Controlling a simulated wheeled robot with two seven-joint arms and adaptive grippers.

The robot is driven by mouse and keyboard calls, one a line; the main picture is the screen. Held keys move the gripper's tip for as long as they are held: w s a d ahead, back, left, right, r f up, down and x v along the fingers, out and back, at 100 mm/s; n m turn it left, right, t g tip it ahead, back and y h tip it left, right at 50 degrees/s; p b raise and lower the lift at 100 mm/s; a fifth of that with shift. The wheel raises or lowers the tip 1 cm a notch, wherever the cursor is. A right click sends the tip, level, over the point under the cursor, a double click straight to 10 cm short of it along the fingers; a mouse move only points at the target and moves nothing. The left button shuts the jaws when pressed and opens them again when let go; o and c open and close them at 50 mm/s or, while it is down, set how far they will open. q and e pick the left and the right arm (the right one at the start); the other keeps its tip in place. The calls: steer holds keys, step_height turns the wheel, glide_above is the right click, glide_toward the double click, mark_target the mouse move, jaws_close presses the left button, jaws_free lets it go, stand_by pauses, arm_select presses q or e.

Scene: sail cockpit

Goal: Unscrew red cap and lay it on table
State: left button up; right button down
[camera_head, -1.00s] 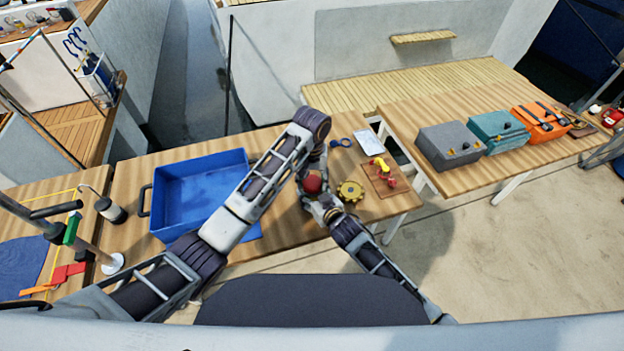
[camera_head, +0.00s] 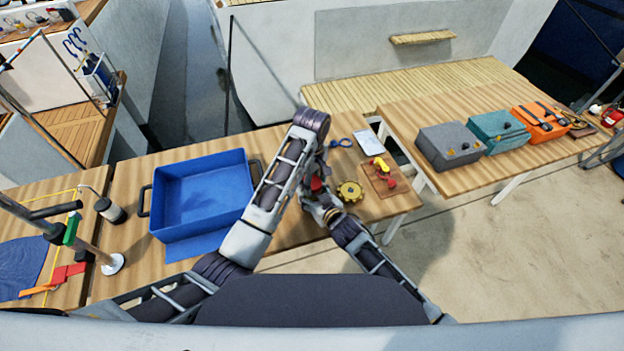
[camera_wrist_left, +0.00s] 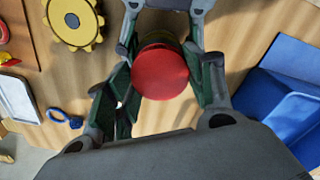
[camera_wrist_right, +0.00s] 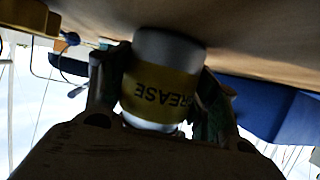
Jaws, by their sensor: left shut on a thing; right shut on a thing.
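The red cap (camera_wrist_left: 160,72) is between the fingers of my left gripper (camera_wrist_left: 158,80), which is shut on it. In the head view the cap (camera_head: 316,184) shows small beneath my left wrist, with my left gripper (camera_head: 318,176) partly hidden by the arm. My right gripper (camera_wrist_right: 158,92) is shut on a metal can with a yellow GREASE label (camera_wrist_right: 160,84). The can is directly under the cap, mostly hidden by it in the left wrist view. I cannot tell whether the cap is apart from the can. The wooden table (camera_head: 130,180) lies below.
A blue tray (camera_head: 200,240) stands left of my arms. A yellow toothed disc (camera_head: 350,191), a board (camera_head: 398,184) with red and yellow parts and a blue ring (camera_head: 345,142) lie right. Grey, teal and orange boxes stand on the right-hand table. Bare wood shows between these things.

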arm_select(q)
steer(key=o, duration=1.1)
steer(key=shift+o, duration=0.2)
steer(key=shift+r, duration=0.15)
steer(key=shift+w+r, duration=0.1)
steer(key=shift+r, duration=2.05)
steer(key=shift+c, duration=0.3)
